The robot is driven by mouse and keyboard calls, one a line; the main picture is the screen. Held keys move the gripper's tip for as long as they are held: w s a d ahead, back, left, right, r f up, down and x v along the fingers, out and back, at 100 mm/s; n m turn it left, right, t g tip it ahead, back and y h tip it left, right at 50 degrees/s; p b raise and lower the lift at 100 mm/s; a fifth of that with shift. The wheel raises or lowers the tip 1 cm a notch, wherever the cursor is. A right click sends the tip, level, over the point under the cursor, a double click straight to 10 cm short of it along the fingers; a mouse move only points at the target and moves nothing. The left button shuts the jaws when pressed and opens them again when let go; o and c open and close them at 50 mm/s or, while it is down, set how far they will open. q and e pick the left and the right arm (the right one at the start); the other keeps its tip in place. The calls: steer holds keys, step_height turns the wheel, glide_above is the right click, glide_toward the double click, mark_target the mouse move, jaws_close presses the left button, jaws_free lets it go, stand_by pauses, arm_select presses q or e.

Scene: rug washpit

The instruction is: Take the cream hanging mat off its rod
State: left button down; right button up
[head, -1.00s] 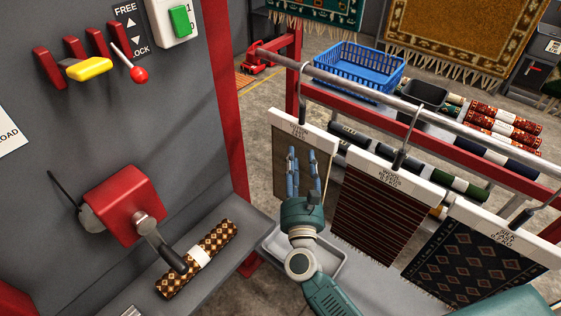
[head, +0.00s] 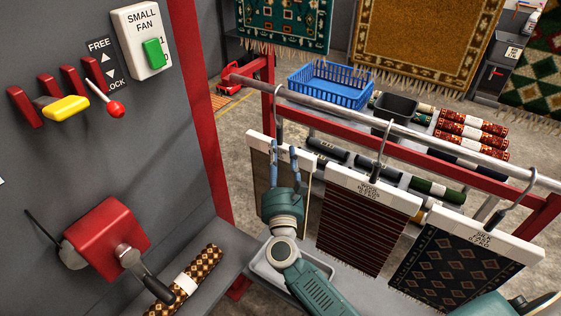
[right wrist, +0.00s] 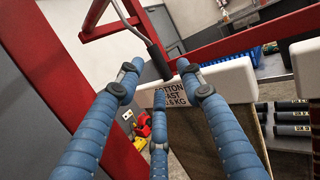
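The tan-cream mat (head: 262,180) hangs leftmost on the grey rod (head: 340,113). Its white hanger bar (head: 262,145) has a dark-gripped hook (head: 279,120) over the rod. In the right wrist view the bar (right wrist: 230,82) reads cotton, fast, and the hook's dark stem (right wrist: 158,58) rises between the fingertips. My right gripper (head: 284,152) is in front of the mat at bar height, covering part of it. Its blue fingers (right wrist: 158,78) are spread and empty, close to the bar; whether they touch it I cannot tell. My left gripper is not in view.
A striped mat (head: 365,220) and a dark diamond mat (head: 450,265) hang to the right. A red post (head: 200,110) and a grey panel with a red box (head: 105,240) stand left. A grey tray (head: 318,264) lies below. A blue basket (head: 330,85) is behind.

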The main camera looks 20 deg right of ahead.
mark_target(279, 124)
steer(key=shift+x, duration=1.1)
steer(key=shift+w+d+r, duration=0.1)
steer(key=shift+w+d, duration=0.1)
steer(key=shift+w, duration=0.4)
steer(key=shift+b+x, duration=0.65)
steer(key=shift+x, duration=1.25)
jaws_close()
steer(key=shift+r+p, duration=1.7)
steer(key=shift+r, duration=0.6)
